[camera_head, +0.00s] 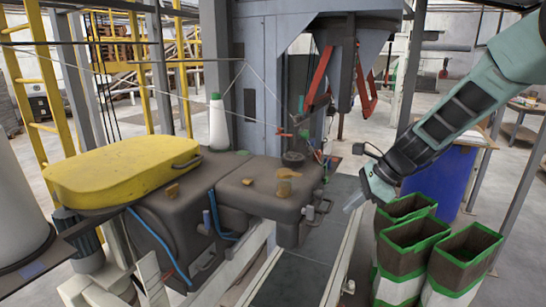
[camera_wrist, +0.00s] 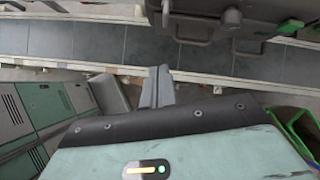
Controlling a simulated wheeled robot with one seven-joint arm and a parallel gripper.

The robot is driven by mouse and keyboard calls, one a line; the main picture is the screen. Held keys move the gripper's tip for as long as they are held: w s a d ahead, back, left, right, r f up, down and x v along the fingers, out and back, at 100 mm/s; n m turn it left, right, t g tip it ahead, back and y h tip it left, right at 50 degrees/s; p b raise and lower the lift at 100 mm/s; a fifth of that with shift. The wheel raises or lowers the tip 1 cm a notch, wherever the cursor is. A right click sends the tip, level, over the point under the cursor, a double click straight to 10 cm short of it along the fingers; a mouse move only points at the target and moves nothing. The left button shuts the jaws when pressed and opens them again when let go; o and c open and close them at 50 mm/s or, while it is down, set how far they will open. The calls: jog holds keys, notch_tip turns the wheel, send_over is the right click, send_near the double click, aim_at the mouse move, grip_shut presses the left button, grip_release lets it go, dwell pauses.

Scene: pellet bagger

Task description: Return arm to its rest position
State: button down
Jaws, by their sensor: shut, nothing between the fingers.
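My teal and black arm (camera_head: 450,120) reaches in from the upper right in the head view and slants down to the left. My gripper (camera_head: 352,204) is at its lower end, above the right side of the conveyor and just left of the open bags. It is shut and holds nothing. In the wrist view the grey fingers (camera_wrist: 159,72) are together, with the conveyor belt beyond them.
Several open green-and-white bags (camera_head: 402,250) stand at lower right, with a blue barrel (camera_head: 440,183) behind. The dark machine (camera_head: 265,190) with a yellow cover (camera_head: 120,172) fills the left. A hopper with red arms (camera_head: 345,60) hangs above the conveyor (camera_head: 300,270).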

jog(key=s+a+n+g+h+b, duration=0.1)
jog(key=s+a+n+g+b, duration=0.1)
jog(key=s+a+n, duration=0.75)
jog(key=s+f+n+h+b, duration=0.1)
jog(key=s+f+n+h, duration=0.1)
jog(key=s+n, duration=0.7)
jog(key=s+f+n+h+b, duration=0.2)
jog(key=s+n, duration=0.7)
jog(key=s, duration=0.7)
jog(key=shift+d+g+h, duration=0.3)
jog(key=shift+d+h, duration=0.05)
jog(key=shift+h, duration=0.05)
jog(key=shift+n, duration=0.25)
